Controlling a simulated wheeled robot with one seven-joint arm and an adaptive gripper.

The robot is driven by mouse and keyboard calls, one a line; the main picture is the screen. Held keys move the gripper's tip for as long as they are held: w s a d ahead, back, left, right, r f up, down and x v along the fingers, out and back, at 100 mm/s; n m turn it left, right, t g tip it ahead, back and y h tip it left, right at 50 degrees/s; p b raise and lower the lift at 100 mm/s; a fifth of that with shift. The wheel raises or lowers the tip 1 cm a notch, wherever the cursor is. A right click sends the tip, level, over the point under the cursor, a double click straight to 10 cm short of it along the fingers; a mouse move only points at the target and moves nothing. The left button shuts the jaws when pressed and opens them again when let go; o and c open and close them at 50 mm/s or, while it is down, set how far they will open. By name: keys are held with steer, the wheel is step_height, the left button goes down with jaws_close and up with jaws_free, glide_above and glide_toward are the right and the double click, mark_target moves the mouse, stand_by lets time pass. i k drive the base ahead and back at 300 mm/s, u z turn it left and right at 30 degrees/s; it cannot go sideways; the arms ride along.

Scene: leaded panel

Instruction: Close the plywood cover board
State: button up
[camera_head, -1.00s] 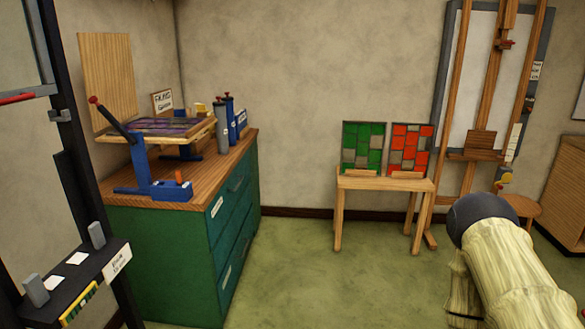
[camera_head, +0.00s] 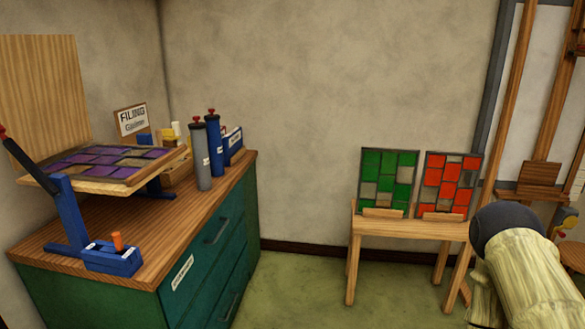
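The plywood cover board (camera_head: 45,88) stands upright, raised behind the wooden tray (camera_head: 97,186) at the left of the picture. Under it, a purple leaded panel (camera_head: 115,161) lies uncovered in the tray. The tray rests on a blue stand (camera_head: 66,219) on top of the green cabinet. A dark lever with a red knob (camera_head: 25,165) rises at the tray's left, partly cut off by the picture edge. Part of my arm shows at the lower right. My gripper is not in view.
The green cabinet (camera_head: 205,256) has a wood top with grey and blue cylinders (camera_head: 202,156), a small sign (camera_head: 131,119) and a blue box with an orange peg (camera_head: 112,258). A small table (camera_head: 405,228) holds green and red panels. Green floor (camera_head: 305,288) between them is clear.

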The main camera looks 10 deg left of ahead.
mark_target(43, 108)
steer(key=i, duration=2.05)
steer(key=u, duration=2.2)
